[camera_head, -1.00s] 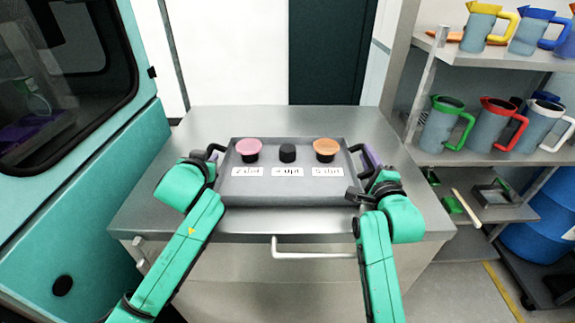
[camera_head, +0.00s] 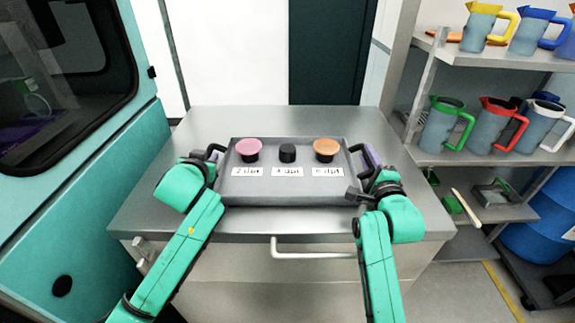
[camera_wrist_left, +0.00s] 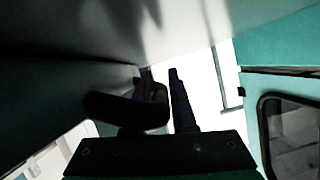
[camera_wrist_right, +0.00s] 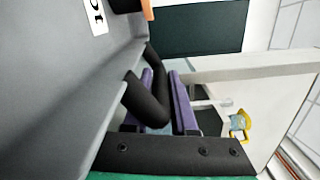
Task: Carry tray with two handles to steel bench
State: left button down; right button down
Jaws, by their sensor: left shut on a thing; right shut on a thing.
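The grey tray (camera_head: 240,187) rests on or just above the steel bench (camera_head: 330,120); I cannot tell whether it touches. It carries a pink-topped cup (camera_head: 248,150), a small black cup (camera_head: 287,153) and an orange-topped cup (camera_head: 325,150), each behind a white label. My left gripper (camera_head: 208,158) is shut on the tray's left black handle (camera_wrist_left: 125,110). My right gripper (camera_head: 372,160) is shut on the right black handle (camera_wrist_right: 150,95), its purple fingers around it in the right wrist view. The fingertips are partly hidden in the head view.
A teal cabinet with a dark window (camera_head: 60,60) stands close on the left. A shelf rack (camera_head: 490,155) with several coloured-handled jugs and a blue drum (camera_head: 540,225) stand on the right. The bench top is clear behind the tray and to both sides.

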dwell(0.4)
